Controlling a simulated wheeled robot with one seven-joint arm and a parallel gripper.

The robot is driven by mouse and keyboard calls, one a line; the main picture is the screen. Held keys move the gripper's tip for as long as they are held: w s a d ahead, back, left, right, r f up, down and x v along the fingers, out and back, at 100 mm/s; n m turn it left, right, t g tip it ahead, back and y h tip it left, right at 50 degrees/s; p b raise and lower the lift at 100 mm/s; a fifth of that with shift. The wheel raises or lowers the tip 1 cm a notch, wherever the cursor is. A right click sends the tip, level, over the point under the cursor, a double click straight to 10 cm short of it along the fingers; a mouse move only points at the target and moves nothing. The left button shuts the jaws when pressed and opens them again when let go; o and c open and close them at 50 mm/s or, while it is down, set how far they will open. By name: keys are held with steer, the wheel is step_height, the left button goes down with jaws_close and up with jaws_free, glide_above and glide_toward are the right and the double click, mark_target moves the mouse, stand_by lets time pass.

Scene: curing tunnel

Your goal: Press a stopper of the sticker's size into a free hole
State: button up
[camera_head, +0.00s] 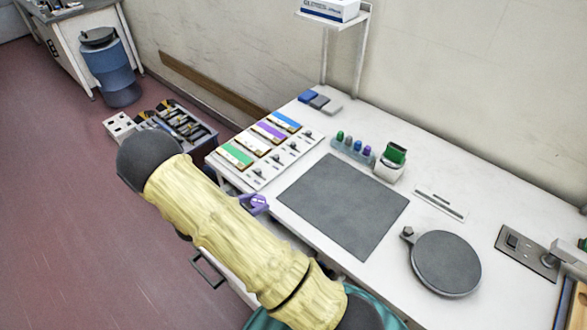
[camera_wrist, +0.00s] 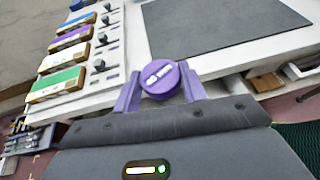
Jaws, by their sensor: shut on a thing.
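My gripper (camera_wrist: 161,88) has purple fingers and is shut on a round purple stopper (camera_wrist: 160,77). White lettering on the stopper's face is too small to read. In the head view the purple stopper (camera_head: 259,202) shows beside my arm, near the table's front edge and left of the grey mat. A small rack (camera_head: 346,153) behind the mat holds several stoppers in green, teal, blue and purple.
A white panel (camera_head: 262,177) carries green, white, purple and blue strips with small black knobs. The grey mat (camera_head: 335,212) is bare. A green-topped white box (camera_head: 391,166), a round grey plate (camera_head: 446,264) and a tool tray (camera_head: 190,122) are nearby.

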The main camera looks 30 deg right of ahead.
step_height(320, 180, up, 8)
steer(key=s+a+n+t+y+p, duration=0.2)
steer(key=n+t+p, duration=0.3)
steer(key=p, duration=0.6)
steer(key=shift+s+r+y, duration=0.25)
steer(key=shift+y, duration=0.05)
steer(key=shift+a, duration=0.1)
